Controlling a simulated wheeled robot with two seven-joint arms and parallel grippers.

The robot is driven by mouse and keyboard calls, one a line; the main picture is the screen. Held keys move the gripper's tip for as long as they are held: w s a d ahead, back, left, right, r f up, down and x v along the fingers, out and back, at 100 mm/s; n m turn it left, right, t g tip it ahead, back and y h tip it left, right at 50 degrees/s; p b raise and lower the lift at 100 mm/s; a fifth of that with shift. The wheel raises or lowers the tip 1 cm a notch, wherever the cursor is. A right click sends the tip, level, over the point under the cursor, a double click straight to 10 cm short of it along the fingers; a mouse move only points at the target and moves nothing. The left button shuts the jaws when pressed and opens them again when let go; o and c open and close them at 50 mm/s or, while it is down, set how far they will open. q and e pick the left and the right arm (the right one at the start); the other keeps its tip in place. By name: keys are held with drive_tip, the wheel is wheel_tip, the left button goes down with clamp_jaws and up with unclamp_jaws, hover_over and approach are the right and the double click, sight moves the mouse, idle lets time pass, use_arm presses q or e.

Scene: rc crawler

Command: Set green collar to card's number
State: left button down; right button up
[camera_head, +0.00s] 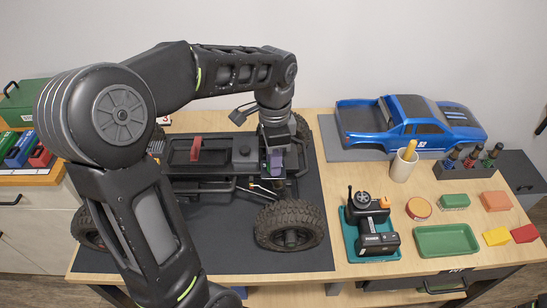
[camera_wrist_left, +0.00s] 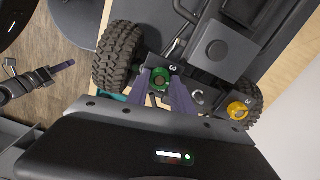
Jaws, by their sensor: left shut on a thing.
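The green collar (camera_wrist_left: 160,78) is a small ring on the crawler's shock, between the two purple fingers of my left gripper (camera_wrist_left: 162,86) in the left wrist view. The gripper is shut on it. In the head view my left gripper (camera_head: 274,160) reaches down at the right end of the crawler chassis (camera_head: 212,160), and the collar is hidden there. A white mark like a 3 (camera_wrist_left: 172,63) shows just beside the collar. A yellow collar (camera_wrist_left: 238,110) is at the other shock, with another white mark (camera_wrist_left: 197,96) near it. My right gripper (camera_wrist_left: 55,70) seems to show at the left, its opening unclear.
A large front tyre (camera_head: 290,226) stands close to my left gripper. To the right are a blue car body (camera_head: 410,122), a cup (camera_head: 403,166), a transmitter on a teal tray (camera_head: 370,225), and a green tray (camera_head: 446,240). Colored boxes (camera_head: 22,148) sit at the left.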

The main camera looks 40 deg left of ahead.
use_arm(q)
drive_tip(key=m+p, duration=0.1)
drive_tip(key=m, duration=0.6)
drive_tip(key=m+p, duration=0.1)
drive_tip(key=m, duration=0.5)
drive_tip(key=shift+m, duration=0.4)
drive_tip(key=c, duration=1.1)
unclamp_jaws()
